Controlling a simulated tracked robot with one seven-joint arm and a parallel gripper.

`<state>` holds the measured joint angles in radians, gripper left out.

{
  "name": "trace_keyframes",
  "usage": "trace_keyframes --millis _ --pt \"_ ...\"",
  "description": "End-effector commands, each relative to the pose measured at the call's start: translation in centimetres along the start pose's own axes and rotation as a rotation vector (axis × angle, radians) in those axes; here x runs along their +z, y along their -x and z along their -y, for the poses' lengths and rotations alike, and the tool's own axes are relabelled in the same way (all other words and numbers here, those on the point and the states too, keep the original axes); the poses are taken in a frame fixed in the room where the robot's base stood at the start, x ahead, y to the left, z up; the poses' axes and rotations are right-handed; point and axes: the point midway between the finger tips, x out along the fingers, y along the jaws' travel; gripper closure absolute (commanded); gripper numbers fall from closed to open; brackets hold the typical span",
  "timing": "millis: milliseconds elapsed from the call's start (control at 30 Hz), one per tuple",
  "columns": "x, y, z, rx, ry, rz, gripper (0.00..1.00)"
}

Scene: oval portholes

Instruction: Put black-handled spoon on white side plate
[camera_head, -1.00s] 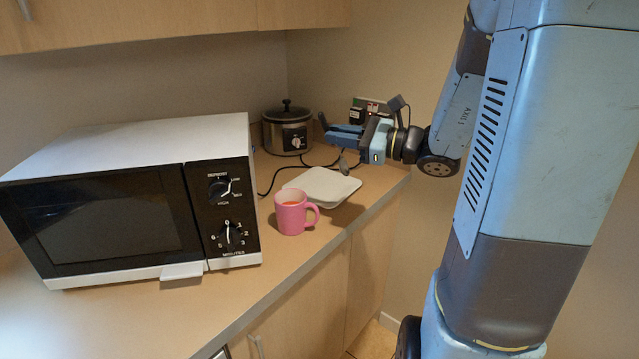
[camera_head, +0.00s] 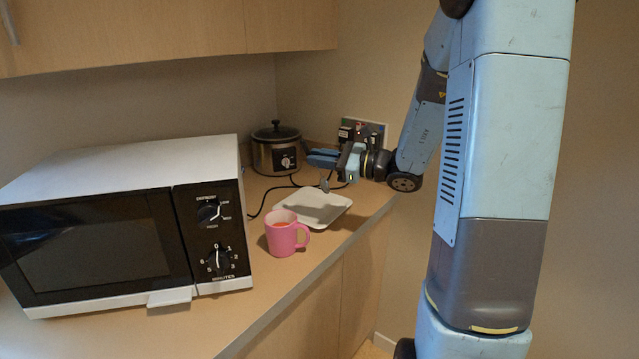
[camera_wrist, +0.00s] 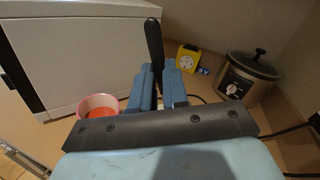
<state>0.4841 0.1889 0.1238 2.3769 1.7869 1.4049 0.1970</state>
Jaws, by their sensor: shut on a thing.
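The white side plate (camera_head: 298,213) is a pale squarish plate lying on the counter, behind and right of the pink mug. My gripper (camera_head: 322,160) is above the plate's far side. It is shut on the black-handled spoon (camera_wrist: 154,45), whose dark handle sticks up between the blue fingers (camera_wrist: 160,82) in the wrist view. In the head view the spoon's grey end (camera_head: 325,186) hangs below my gripper, over or just behind the plate's far edge; I cannot tell whether it touches. In the wrist view my gripper mostly hides the plate.
The pink mug (camera_head: 283,240) with orange contents stands close in front of the plate. A white microwave (camera_head: 120,220) fills the left. A slow cooker (camera_head: 276,150) stands at the back, with black cables on the counter. A yellow device with a dial (camera_wrist: 188,57) shows in the wrist view.

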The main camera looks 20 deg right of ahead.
Motion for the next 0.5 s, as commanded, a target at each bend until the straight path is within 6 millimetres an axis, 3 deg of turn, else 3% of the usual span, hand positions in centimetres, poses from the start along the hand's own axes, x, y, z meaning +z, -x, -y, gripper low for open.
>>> trace_keyframes --millis 300,500 --pt "-4.6 -1.5 1.6 -0.001 -0.003 0.001 1.00" --pt "-6.5 -2.1 2.2 0.000 -0.001 0.001 1.00"
